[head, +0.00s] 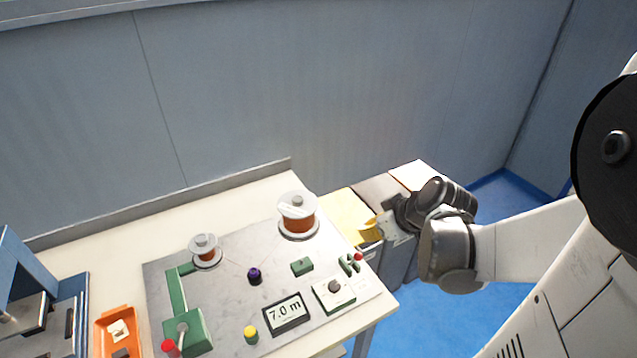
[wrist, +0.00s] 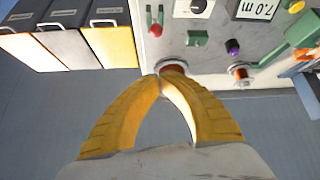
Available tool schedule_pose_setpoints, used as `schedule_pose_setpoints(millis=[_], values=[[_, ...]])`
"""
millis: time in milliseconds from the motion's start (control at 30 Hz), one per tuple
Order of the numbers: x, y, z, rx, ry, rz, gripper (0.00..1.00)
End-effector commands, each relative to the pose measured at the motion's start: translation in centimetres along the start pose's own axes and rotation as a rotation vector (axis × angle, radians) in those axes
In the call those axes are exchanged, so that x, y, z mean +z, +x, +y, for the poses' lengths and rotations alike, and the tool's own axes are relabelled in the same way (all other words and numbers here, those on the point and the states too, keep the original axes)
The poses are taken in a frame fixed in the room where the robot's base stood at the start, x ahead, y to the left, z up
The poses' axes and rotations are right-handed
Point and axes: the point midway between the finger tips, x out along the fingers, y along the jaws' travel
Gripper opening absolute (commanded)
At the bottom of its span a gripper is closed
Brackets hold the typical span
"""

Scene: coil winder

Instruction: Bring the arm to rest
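My arm reaches in from the right in the head view, with my gripper (head: 372,226) near the right edge of the winder bench, beside the yellow-topped bin. In the wrist view the yellow fingers of my gripper (wrist: 161,78) curve inward and their tips meet. Nothing shows between them. The large copper spool (head: 298,215) stands on the winder plate to the left of my gripper. In the wrist view the copper spool (wrist: 173,66) shows beyond the fingertips, partly hidden by them.
The winder plate (head: 225,280) carries a smaller spool (head: 205,250), a green crank arm (head: 178,290), a display reading 7.0 m (head: 286,314), and a dial box (head: 334,292). An orange tray (head: 103,345) lies at left. Several bins (head: 412,172) stand right of the bench. Blue floor (head: 500,290) is open.

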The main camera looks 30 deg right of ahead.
Motion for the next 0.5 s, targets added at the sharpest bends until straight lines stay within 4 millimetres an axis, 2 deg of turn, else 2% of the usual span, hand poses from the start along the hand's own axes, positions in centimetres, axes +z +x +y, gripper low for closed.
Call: schedule_pose_setpoints(millis=[333,433,500], values=[[-0.2,-0.1,-0.5,-0.002,0.004,-0.005,0.00],[-1.0,-0.5,-2.3,-0.004,0.021,-0.025,0.00],[-1.7,-1.0,-4.5,-0.001,0.043,-0.046,0.00]])
